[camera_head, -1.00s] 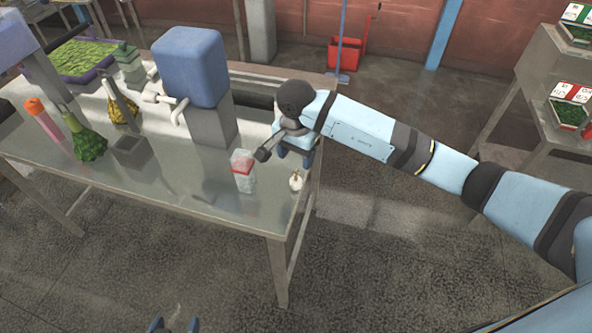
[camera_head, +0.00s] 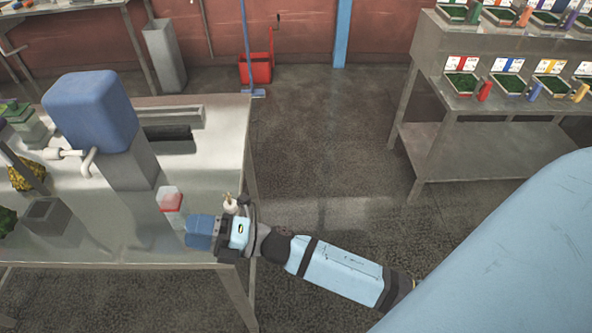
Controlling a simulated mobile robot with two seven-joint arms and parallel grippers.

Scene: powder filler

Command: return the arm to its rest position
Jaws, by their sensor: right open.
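My right arm (camera_head: 340,272) reaches in from the lower right, light blue with dark bands. My right gripper (camera_head: 198,233) is over the front right corner of the metal table (camera_head: 130,245), its blue fingers pointing left. It is open, and I see nothing held in it. A clear and red container (camera_head: 171,207) stands on the table just beyond the fingertips, apart from them as far as I can tell. A small white bottle (camera_head: 231,207) shows right behind the wrist, its lower part partly hidden. My left gripper does not show.
A blue-topped machine (camera_head: 93,115) with white pipes stands on the table. A grey open box (camera_head: 45,216) is at the left. A shelf (camera_head: 445,115) with trays of green stuff and coloured items stands at the right. The floor between (camera_head: 320,150) is clear. A red bucket (camera_head: 256,72) stands behind.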

